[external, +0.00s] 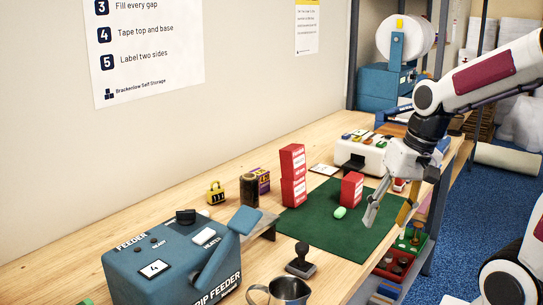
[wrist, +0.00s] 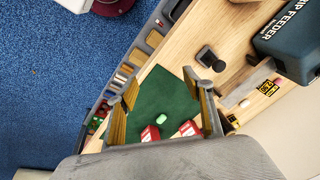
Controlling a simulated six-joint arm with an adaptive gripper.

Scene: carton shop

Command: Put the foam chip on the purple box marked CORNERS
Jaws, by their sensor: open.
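The pale green foam chip (external: 340,212) lies on the dark green mat (external: 325,235), in front of a single red box; it also shows in the wrist view (wrist: 161,118) between my fingers. The small purple box (external: 264,178) with a yellow label stands behind the mat, partly hidden by a dark cylinder; its lettering is too small to read. My gripper (external: 388,212) is open and empty above the right side of the mat, to the right of the chip. In the wrist view its fingers (wrist: 160,88) are spread wide.
Two stacked red boxes (external: 293,175) and a single red box (external: 352,188) stand on the mat. A blue feeder (external: 175,265), stamp (external: 301,262) and metal cup (external: 285,291) occupy the front.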

